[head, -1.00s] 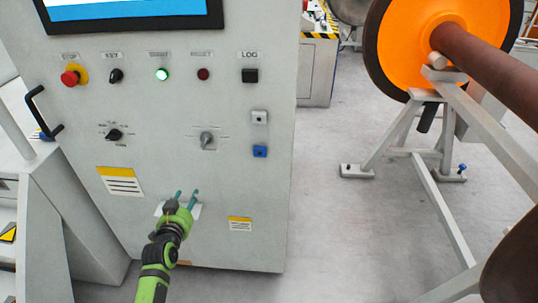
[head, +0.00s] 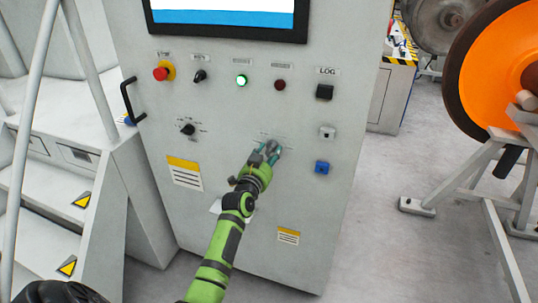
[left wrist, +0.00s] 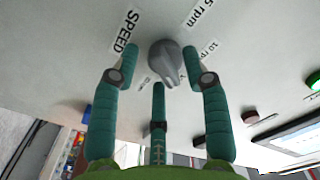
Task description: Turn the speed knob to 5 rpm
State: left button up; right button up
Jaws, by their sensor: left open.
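The grey speed knob (left wrist: 168,60) sits on the panel in the left wrist view, with its pointed end toward the bottom of the picture. A SPEED label (left wrist: 127,30) is to its left, a 5 rpm label (left wrist: 199,13) at its upper right and a 10 rpm label (left wrist: 209,48) to its right. My left gripper (left wrist: 160,58) is open, with its teal fingers around the knob, one on each side and a third below. I cannot tell whether they touch it. In the head view the left gripper (head: 267,152) covers most of the knob. My right gripper is not in view.
The grey cabinet (head: 230,235) carries a red emergency button (head: 161,73), a lit green button (head: 241,80), a black selector (head: 187,129) and a blue socket (head: 321,167). Steps stand at left. An orange wheel (head: 500,75) on a stand is at right, with bare floor between.

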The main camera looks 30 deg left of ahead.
pick_arm(q)
grip_shut()
jog(key=shift+r+n, duration=0.1)
jog(key=shift+n, duration=0.2)
jog(key=n+p, duration=0.1)
jog(key=n, duration=0.2)
jog(key=shift+d+r+n+p, duration=0.1)
jog(key=shift+n+p, duration=0.2)
jog(key=shift+n, duration=0.1)
jog(key=n+p, duration=0.2)
jog(key=n, duration=0.7)
jog(key=shift+d+r, duration=0.1)
jog(key=shift+r, duration=0.05)
jog(key=n, duration=0.3)
jog(key=shift+r+n, duration=0.1)
jog(key=shift+n, duration=0.2)
jog(key=n, duration=0.6)
jog(key=shift+r+n+p, duration=0.1)
jog(key=shift+n+p, duration=0.25)
jog(key=shift+n, duration=0.05)
